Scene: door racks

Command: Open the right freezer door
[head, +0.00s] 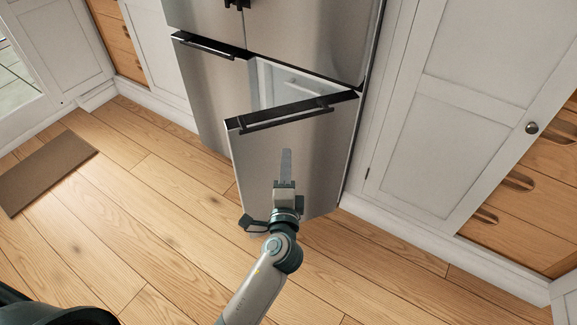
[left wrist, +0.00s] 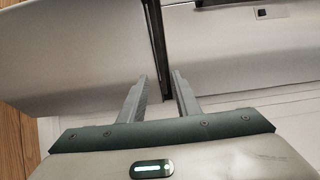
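The right freezer door (head: 290,160) is a steel lower front with a black bar handle (head: 288,116) along its top. It stands ajar, its left side swung out and its right side near the cabinet. A pale interior (head: 280,82) shows above and behind it. My left gripper (head: 286,155) appears in front of the door's face, below the handle. In the left wrist view its two fingers (left wrist: 160,76) are apart, with a dark strip (left wrist: 158,45) and steel panels beyond. I cannot tell whether the fingers touch the door. My right gripper is not in view.
The left freezer door (head: 205,95) is shut, with its own black handle (head: 208,46). White cabinets (head: 455,130) stand to the right, and wooden drawers (head: 548,185) show there. A brown mat (head: 48,170) lies at left. The wooden floor (head: 150,220) left of the door is clear.

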